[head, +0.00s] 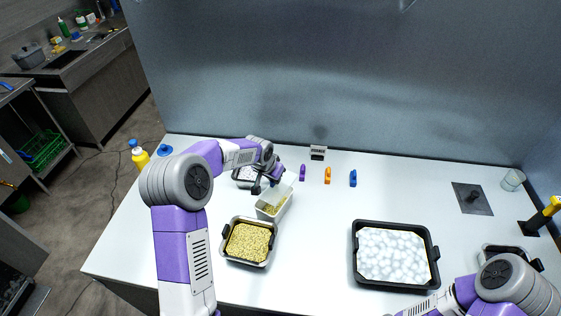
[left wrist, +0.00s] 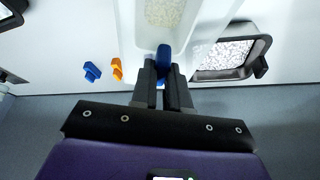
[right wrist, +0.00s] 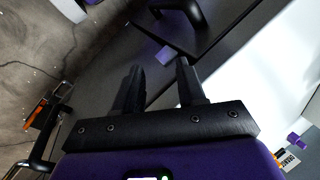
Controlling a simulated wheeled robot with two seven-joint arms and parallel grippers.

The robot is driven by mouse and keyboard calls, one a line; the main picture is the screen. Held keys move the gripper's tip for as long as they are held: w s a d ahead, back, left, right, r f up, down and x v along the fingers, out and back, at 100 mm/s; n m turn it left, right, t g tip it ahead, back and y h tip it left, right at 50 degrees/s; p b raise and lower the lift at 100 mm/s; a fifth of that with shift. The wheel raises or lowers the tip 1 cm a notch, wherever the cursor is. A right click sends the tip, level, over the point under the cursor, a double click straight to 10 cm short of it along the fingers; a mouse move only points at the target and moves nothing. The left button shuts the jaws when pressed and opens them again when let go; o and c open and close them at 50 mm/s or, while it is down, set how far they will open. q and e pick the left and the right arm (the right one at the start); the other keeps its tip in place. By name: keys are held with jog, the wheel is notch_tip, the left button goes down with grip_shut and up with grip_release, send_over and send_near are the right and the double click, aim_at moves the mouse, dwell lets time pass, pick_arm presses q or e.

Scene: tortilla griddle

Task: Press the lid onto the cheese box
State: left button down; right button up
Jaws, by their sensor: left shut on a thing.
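The cheese box (head: 272,211) is a pale translucent box with yellowish shreds inside, standing left of the table's middle. Its clear lid (head: 284,186) is tilted up at the box's far side. My left gripper (head: 264,186) is at the lid's edge. In the left wrist view, my left gripper (left wrist: 164,68) is shut on a small blue tab (left wrist: 163,57) beside the box (left wrist: 165,14); whether the tab is part of the lid is unclear. My right gripper (right wrist: 163,82) is open and empty, away from the box.
A tray of yellow shreds (head: 226,255) stands in front of the box, and a black tray of white pieces (head: 356,270) to the right. Purple (head: 302,173), orange (head: 327,176) and blue (head: 353,178) clips stand behind. The table's middle is clear.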

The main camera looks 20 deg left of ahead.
aim_at(272, 187)
pick_arm(q)
jog(key=shift+s+r, duration=0.1)
jog(key=shift+s, duration=0.1)
jog(key=shift+f+b, duration=2.45)
jog(key=shift+f, duration=0.4)
jog(key=shift+f+b, duration=0.35)
jog(key=shift+b, duration=0.05)
jog(key=shift+f+b, duration=0.15)
jog(key=shift+b, duration=0.15)
dwell(0.3)
jog(key=shift+w+f, duration=0.1)
jog(key=shift+f, duration=0.1)
dwell(0.3)
